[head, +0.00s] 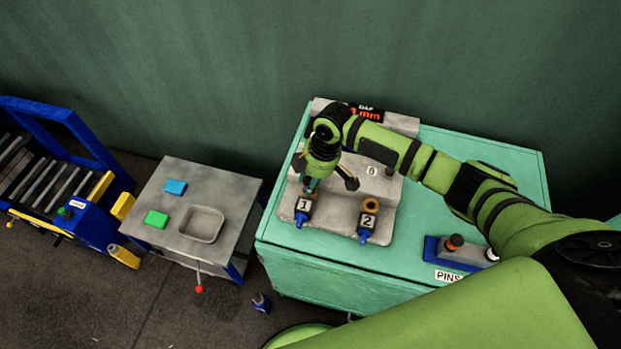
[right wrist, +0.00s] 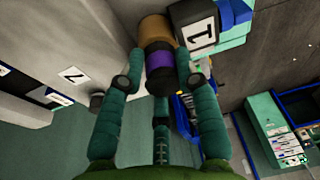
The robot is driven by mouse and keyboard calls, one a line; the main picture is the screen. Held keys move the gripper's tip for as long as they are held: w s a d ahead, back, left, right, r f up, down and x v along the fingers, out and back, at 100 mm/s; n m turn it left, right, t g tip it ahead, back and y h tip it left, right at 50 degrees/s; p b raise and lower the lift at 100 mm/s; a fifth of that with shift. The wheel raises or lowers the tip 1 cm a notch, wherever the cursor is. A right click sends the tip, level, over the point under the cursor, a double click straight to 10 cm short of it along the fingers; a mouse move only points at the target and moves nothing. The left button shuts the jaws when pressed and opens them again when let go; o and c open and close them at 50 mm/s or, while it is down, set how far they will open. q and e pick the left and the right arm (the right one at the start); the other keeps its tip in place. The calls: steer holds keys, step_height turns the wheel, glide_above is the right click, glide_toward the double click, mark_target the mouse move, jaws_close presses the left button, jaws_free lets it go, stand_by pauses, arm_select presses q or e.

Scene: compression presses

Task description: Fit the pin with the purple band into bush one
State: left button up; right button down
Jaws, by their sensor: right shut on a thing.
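My right gripper (head: 311,184) reaches down over bush one at the front left of the grey stepped block, beside the label 1 (head: 303,206). In the right wrist view, the right gripper (right wrist: 159,66) is shut on the pin with the purple band (right wrist: 158,58), one finger on each side. The brass-coloured bush one (right wrist: 156,29) lies straight beyond the band, next to its label 1 (right wrist: 200,32). The pin's end meets the bush; how deep it sits is hidden. My left gripper is not in view.
Bush two (head: 371,205) stands to the right on the grey block (head: 340,214). A blue pin rack (head: 432,249) with pins stands at the right of the green cabinet (head: 330,273). A grey side table (head: 235,190) with a tray stands left.

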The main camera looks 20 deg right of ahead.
steer(key=c, duration=0.8)
jaws_free()
steer(key=v, duration=1.2)
steer(key=shift+f, duration=0.1)
